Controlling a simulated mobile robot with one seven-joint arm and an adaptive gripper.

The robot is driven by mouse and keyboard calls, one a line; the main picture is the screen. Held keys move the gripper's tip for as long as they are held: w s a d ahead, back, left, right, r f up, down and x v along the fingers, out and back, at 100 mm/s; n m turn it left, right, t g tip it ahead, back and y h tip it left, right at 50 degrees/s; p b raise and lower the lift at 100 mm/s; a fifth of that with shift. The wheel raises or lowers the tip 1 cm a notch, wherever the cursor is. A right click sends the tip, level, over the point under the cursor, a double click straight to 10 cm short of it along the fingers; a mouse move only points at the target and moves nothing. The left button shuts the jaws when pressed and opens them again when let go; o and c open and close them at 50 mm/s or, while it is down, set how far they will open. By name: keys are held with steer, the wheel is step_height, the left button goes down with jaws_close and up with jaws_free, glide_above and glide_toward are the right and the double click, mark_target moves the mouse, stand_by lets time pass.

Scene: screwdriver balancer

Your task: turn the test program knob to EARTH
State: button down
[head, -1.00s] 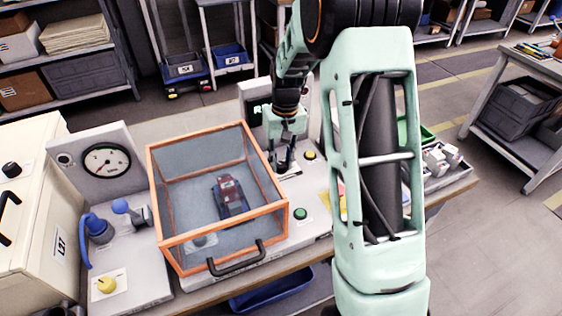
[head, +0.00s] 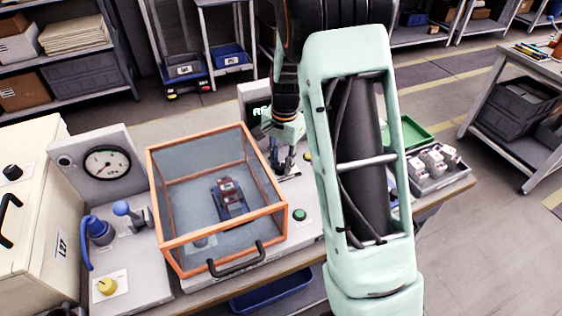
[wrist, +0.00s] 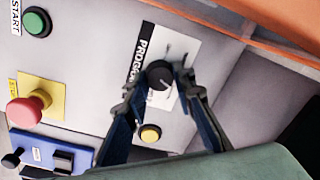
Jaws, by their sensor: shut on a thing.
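The test program knob (wrist: 160,75) is black and round, on a white plate (wrist: 172,48) lettered "PROGRAM" in the wrist view. My gripper (wrist: 160,83) has its two dark fingertips on either side of the knob and is shut on it. The marks around the knob are partly hidden by the fingers and too blurred to read, so I cannot tell its setting. In the head view my gripper (head: 286,163) is tilted over the panel right of the clear box, and the knob is hidden.
An orange-framed clear box (head: 160,238) with a dark red device (head: 229,193) inside stands close left of my gripper. The panel has a green START button (wrist: 37,23), a red mushroom button (wrist: 27,108) and a yellow button (wrist: 150,133). A green tray (head: 420,135) stands at right.

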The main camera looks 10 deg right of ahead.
mark_target(283, 166)
steer(key=shift+m, duration=0.7)
steer(key=c, duration=1.6)
jaws_free()
steer(key=shift+r, duration=0.15)
steer(key=r, duration=1.1)
steer(key=shift+s+d+r, duration=0.2)
steer(key=shift+s+r, duration=0.05)
steer(key=shift+r, duration=0.15)
